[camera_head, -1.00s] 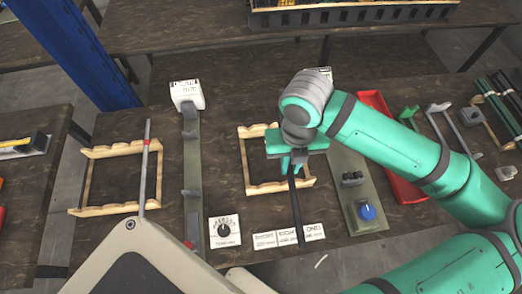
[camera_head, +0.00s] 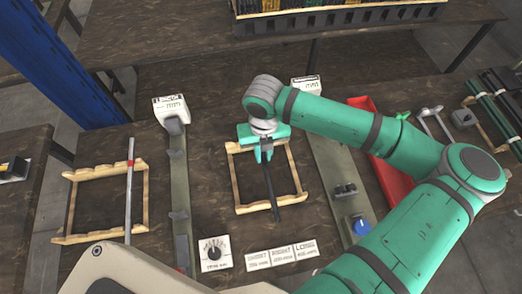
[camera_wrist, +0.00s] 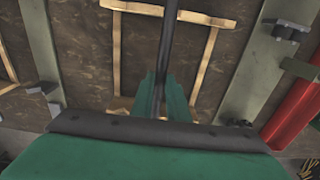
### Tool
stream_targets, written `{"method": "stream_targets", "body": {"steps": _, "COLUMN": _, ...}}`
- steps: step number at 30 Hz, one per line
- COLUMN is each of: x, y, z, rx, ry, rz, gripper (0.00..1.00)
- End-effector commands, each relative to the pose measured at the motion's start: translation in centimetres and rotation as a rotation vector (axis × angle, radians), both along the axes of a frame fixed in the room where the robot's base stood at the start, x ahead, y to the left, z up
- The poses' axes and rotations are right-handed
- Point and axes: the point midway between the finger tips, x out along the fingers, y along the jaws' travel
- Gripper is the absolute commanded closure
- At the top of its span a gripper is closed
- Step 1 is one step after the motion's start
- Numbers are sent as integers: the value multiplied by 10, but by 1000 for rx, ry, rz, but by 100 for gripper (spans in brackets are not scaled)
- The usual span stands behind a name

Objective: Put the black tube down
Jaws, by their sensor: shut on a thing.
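The black tube (camera_head: 270,191) is in my gripper (camera_head: 263,155), whose green fingers are shut on it near its far end. The tube points toward the front of the table, and its near end crosses over the front rail of the right wooden rack (camera_head: 235,180). I cannot tell whether it touches that rail. In the wrist view the tube (camera_wrist: 167,38) runs up from between my gripper's fingers (camera_wrist: 161,85), over the rack's opening. My gripper hides the rack's back rail in part.
A left wooden rack (camera_head: 72,205) holds a grey tube with a red band (camera_head: 129,200). Green-grey press rails (camera_head: 179,190) stand beside the racks. White label cards (camera_head: 282,255) and a dial card (camera_head: 211,253) lie in front. A red tray (camera_head: 385,175) is to the right.

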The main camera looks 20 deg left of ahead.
Motion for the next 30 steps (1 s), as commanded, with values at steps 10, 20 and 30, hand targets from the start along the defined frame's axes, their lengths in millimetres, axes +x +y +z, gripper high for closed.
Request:
{"method": "stream_targets", "body": {"steps": 10, "x": 7, "y": 1, "z": -23, "rx": 0, "ry": 1, "rz": -14, "gripper": 100}}
{"method": "stream_targets", "body": {"steps": 20, "x": 7, "y": -1, "z": -46, "rx": 0, "ry": 0, "rz": -18, "gripper": 100}}
{"method": "stream_targets", "body": {"steps": 30, "x": 7, "y": -1, "z": -48, "rx": 0, "ry": 0, "rz": -17, "gripper": 67}}
